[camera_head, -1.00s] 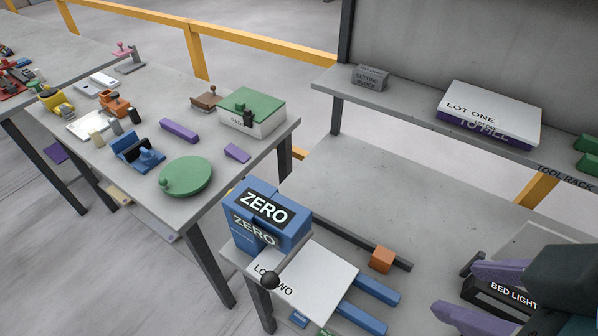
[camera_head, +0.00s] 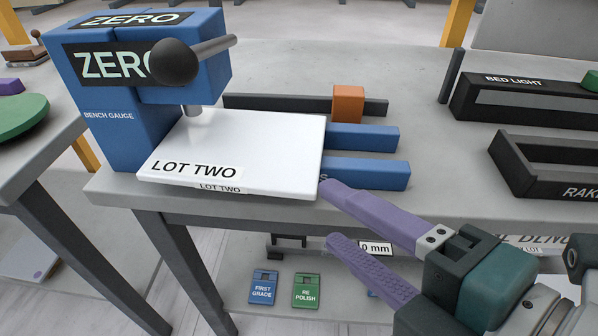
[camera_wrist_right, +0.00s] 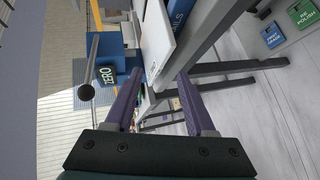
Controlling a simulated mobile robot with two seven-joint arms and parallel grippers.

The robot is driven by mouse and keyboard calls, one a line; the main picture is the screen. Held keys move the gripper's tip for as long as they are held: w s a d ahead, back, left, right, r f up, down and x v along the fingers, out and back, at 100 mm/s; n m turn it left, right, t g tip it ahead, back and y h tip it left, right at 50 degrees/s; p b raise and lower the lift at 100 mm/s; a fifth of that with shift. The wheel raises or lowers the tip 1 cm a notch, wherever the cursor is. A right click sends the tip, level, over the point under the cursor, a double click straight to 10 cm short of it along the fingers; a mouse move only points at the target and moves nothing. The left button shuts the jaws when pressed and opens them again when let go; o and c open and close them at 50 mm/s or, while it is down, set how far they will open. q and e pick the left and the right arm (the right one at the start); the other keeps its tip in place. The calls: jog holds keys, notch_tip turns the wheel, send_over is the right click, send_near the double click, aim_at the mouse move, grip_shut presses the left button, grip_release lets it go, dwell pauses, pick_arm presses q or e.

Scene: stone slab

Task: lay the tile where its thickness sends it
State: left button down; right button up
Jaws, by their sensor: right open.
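The tile is a white slab marked LOT TWO (camera_head: 240,135). It lies flat across the blue rails of the blue bench gauge (camera_head: 125,135), under the gauge's short grey probe. Its front edge overhangs the bench edge slightly. My right gripper (camera_head: 328,213) has purple fingers, open and empty, at the tile's front right corner. One fingertip is close by the corner and the other is lower; I cannot tell whether either touches. In the right wrist view the tile (camera_wrist_right: 157,40) shows just ahead of the fingers (camera_wrist_right: 160,72). My left gripper is out of view.
The gauge's lever with a dark ball (camera_head: 174,62) juts over the tile. An orange block (camera_head: 348,103) sits on a dark bar behind. A black BED LIGHT frame (camera_head: 520,97) and black rack (camera_head: 545,160) stand right. FIRST GRADE (camera_head: 263,288) and RE POLISH (camera_head: 307,290) cards are below.

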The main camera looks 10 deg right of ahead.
aim_at(281, 192)
jog(key=shift+n, duration=0.3)
jog(key=x, duration=0.3)
jog(key=b+x, duration=0.1)
jog(key=x, duration=0.2)
jog(key=b+x, duration=0.1)
jog(key=x, duration=0.3)
jog(key=shift+s+a+f, duration=0.15)
jog(key=shift+a+f, duration=0.1)
jog(key=shift+f, duration=0.2)
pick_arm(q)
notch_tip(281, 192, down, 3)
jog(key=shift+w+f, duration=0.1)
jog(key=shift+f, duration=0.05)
pick_arm(e)
grip_shut()
dwell(0.7)
